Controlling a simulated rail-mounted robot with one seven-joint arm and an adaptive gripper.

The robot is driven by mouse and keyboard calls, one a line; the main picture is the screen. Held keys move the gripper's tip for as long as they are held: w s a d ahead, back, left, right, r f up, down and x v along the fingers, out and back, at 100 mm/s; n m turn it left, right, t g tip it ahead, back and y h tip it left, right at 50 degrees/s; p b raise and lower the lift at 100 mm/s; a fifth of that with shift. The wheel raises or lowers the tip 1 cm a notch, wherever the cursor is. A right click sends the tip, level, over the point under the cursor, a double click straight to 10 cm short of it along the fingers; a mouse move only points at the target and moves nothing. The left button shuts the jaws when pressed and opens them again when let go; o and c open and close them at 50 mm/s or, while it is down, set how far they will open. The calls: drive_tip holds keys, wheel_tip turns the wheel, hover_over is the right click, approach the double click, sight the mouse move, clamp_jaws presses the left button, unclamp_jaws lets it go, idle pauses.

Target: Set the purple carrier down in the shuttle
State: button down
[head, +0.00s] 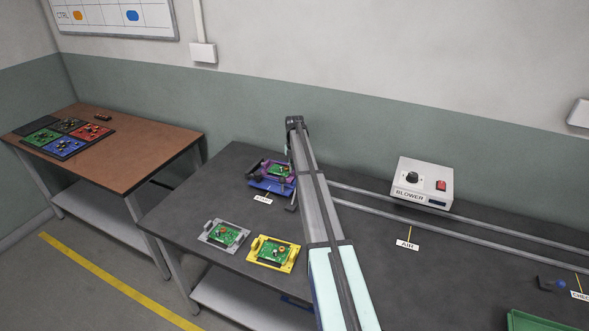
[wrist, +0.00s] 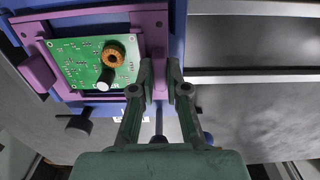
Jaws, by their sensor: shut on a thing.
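The purple carrier (head: 257,166) holds a green circuit board and shows over the blue shuttle (head: 263,186) in the head view. In the wrist view the purple carrier (wrist: 38,72) fills the upper left, with the blue shuttle (wrist: 178,28) showing beyond its edges. My gripper (wrist: 166,84) is shut on the carrier's right side in the wrist view. In the head view my arm hides most of the gripper and the carrier's right end. I cannot tell whether the carrier's underside touches the shuttle.
A grey carrier (head: 210,236) and a yellow carrier (head: 261,260) with boards lie on the dark bench's near side. Rails (head: 470,228) run right past the blower box (head: 424,182). A green tray (head: 540,323) is at the lower right. A brown table (head: 140,148) stands left.

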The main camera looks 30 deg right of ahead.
idle(0.3)
drive_tip(key=c, duration=1.1)
unclamp_jaws()
drive_tip(key=c, duration=0.4)
drive_tip(key=shift+o, duration=0.2)
drive_tip(key=shift+r+p, duration=1.2)
drive_tip(key=shift+r, duration=2.25)
